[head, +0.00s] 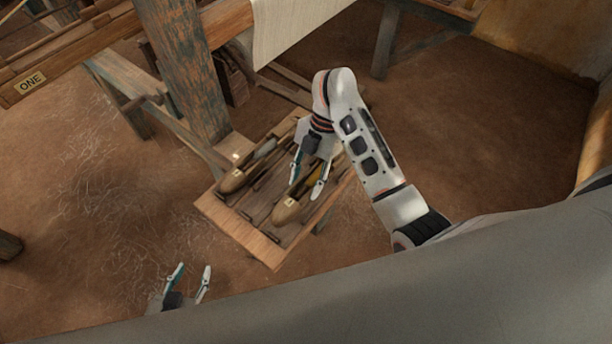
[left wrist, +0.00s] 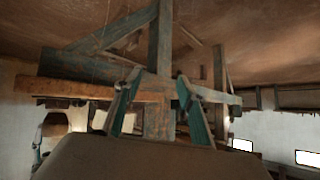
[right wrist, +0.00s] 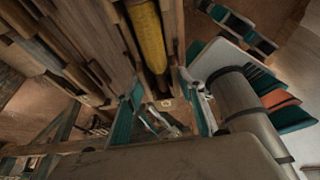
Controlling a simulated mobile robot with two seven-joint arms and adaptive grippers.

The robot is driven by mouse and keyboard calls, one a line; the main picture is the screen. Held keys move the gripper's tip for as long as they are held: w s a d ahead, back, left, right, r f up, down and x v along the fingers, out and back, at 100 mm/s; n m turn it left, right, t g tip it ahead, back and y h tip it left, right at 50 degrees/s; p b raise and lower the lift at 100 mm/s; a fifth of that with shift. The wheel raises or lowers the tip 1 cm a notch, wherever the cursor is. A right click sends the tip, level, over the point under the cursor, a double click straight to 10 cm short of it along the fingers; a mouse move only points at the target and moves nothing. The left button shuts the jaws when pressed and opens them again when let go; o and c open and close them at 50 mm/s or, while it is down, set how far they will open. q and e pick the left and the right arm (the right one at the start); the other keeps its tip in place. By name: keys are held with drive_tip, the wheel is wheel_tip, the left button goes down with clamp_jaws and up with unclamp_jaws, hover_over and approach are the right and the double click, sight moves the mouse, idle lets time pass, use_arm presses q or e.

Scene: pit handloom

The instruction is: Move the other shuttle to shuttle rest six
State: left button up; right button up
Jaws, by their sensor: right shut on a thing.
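Two wooden shuttles lie on a wooden rest board in the head view. The left shuttle (head: 232,182) holds grey-white yarn. The right shuttle (head: 286,211) holds yellow yarn, which also shows in the right wrist view (right wrist: 147,38). My right gripper (head: 307,180) comes down over the right shuttle with a finger on each side, shut on it; the arm hides its far end. My left gripper (head: 188,277) is open and empty, low and apart from the board. I cannot read the small labels on the shuttles, and no rest marked six is legible.
The rest board (head: 262,247) stands beside a worn loom post (head: 182,70). A beam at upper left carries a sign reading ONE (head: 31,83). Pale cloth (head: 290,28) hangs at the top. Bare earth floor lies left and right of the board.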

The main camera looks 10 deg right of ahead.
drive_tip(key=shift+s+f, duration=0.1)
drive_tip(key=shift+f, duration=0.3)
drive_tip(key=shift+f+b, duration=0.8)
drive_tip(key=shift+f, duration=0.2)
drive_tip(key=shift+f+b, duration=0.35)
drive_tip(key=shift+f, duration=0.55)
use_arm(q)
drive_tip(key=shift+w+d+r+t+h, duration=0.15)
drive_tip(key=shift+w+d+r+h, duration=0.05)
drive_tip(key=shift+w+d, duration=0.4)
drive_tip(key=shift+w+d+r+t+h, duration=0.2)
drive_tip(key=shift+w+d, duration=0.15)
drive_tip(key=shift+d, duration=0.3)
use_arm(e)
drive_tip(key=o, duration=1.4)
